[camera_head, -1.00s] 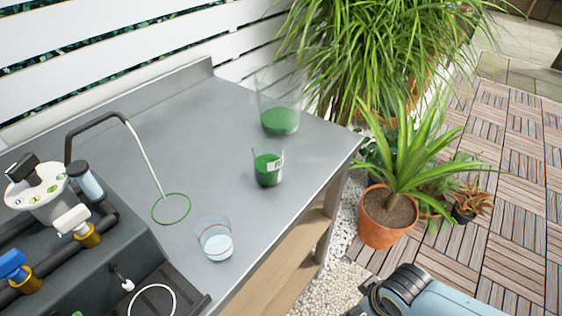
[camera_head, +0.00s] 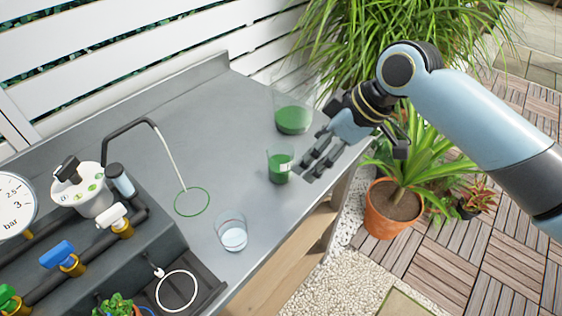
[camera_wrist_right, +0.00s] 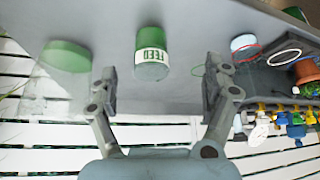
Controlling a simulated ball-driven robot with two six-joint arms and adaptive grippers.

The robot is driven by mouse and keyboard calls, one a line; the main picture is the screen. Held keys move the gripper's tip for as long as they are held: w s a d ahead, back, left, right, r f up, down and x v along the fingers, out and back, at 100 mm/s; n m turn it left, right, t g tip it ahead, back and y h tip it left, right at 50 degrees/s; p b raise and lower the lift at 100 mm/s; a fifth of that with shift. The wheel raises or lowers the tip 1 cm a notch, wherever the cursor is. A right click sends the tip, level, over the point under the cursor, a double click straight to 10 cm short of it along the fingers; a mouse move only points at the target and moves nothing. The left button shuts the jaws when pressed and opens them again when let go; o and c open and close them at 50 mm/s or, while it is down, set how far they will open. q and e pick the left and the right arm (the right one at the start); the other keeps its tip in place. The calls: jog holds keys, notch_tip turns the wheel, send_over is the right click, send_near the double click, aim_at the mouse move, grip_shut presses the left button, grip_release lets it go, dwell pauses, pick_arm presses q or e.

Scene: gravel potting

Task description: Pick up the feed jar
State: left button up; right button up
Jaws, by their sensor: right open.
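The feed jar (camera_head: 280,165) is a small clear vessel with green contents. It stands upright on the grey bench near its right edge. In the right wrist view the jar (camera_wrist_right: 151,52) shows its white FEED label, ahead of the fingers and roughly between them. My right gripper (camera_head: 310,165) is open and empty, just to the right of the jar in the head view. In the right wrist view its two fingers (camera_wrist_right: 160,88) are spread wide. I see no contact with the jar. My left gripper is not in view.
A larger clear vessel with green contents (camera_head: 294,120) stands behind the jar. A clear cup (camera_head: 232,235) with pale liquid stands nearer the front. A green ring (camera_head: 192,201) lies under a bent spout. Valves and a gauge (camera_head: 12,200) are at left; potted plants (camera_head: 392,212) stand beyond the bench.

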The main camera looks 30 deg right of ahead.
aim_at(281, 147)
jog(key=shift+n+y, duration=0.3)
jog(key=shift+n, duration=0.1)
jog(key=w+f, duration=0.1)
jog(key=w, duration=0.1)
jog(key=w+a+f, duration=0.1)
jog(key=w+f, duration=0.1)
jog(key=shift+w+a+f, duration=0.15)
jog(key=shift+w+f, duration=0.05)
jog(key=shift+w, duration=0.15)
jog(key=x, duration=0.5)
jog(key=shift+w+a+f, duration=0.15)
jog(key=shift+a, duration=0.05)
jog(key=c, duration=1.4)
jog(key=shift+c, duration=0.4)
jog(key=shift+r, duration=0.25)
jog(key=shift+d+r, duration=0.1)
jog(key=shift+r, duration=0.75)
notch_tip(281, 147, up, 2)
jog(key=s+d+r+b, duration=0.1)
jog(key=s+d+r, duration=0.1)
jog(key=d+r, duration=0.4)
jog(key=d, duration=0.5)
jog(key=shift+s+r, duration=0.4)
